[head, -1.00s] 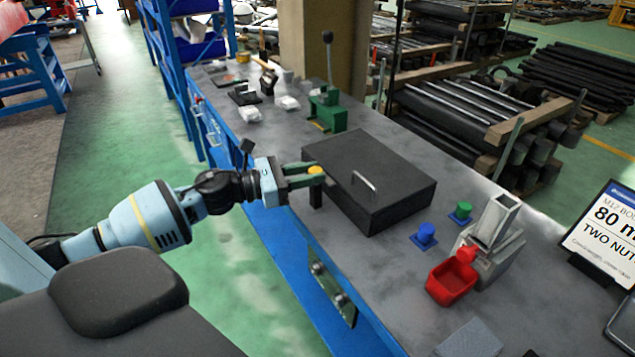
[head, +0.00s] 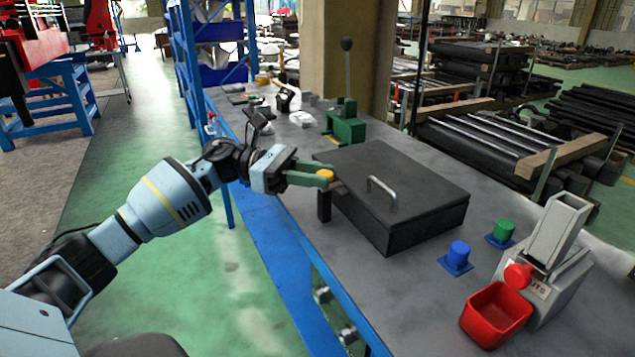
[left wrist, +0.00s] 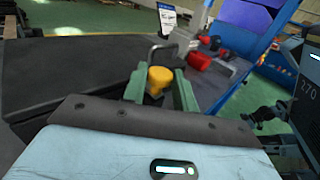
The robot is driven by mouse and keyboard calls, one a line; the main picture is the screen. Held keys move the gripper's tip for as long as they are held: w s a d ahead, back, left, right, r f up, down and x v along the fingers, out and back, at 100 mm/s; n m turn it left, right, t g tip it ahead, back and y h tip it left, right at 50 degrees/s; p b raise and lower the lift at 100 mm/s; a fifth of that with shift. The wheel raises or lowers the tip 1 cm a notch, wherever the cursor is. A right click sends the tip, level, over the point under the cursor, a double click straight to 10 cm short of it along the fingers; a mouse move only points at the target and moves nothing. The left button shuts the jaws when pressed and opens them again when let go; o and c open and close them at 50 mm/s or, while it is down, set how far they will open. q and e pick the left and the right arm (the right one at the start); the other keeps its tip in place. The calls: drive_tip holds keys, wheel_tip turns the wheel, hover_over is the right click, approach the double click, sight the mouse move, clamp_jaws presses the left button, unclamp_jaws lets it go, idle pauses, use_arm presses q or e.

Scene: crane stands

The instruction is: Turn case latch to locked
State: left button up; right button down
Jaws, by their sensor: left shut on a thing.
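The case (head: 345,195) is a flat black box with a metal handle on its closed lid, lying on the grey workbench in the head view. A yellow knob (head: 325,174), which I take for the case latch, is at the case's left corner. My left gripper (head: 322,180), with green fingers, is shut on this yellow latch. In the left wrist view the yellow latch (left wrist: 159,79) sits between the green fingers (left wrist: 160,90). The latch's locked or unlocked marking is not readable. My right gripper is not in view.
A green lever press (head: 346,127) stands behind the case. Blue (head: 457,257) and green (head: 502,232) knobs, a red bin (head: 495,315) and a grey dispenser (head: 555,255) are to its right. The aisle left of the bench is clear.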

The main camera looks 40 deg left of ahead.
use_arm(q)
drive_tip(key=shift+r, duration=0.15)
idle(0.3)
drive_tip(key=o, duration=1)
drive_tip(key=shift+a, duration=0.1)
drive_tip(key=shift+s+a, duration=0.1)
drive_tip(key=shift+a, duration=0.2)
drive_tip(key=b+v, duration=0.1)
drive_tip(key=v, duration=0.6)
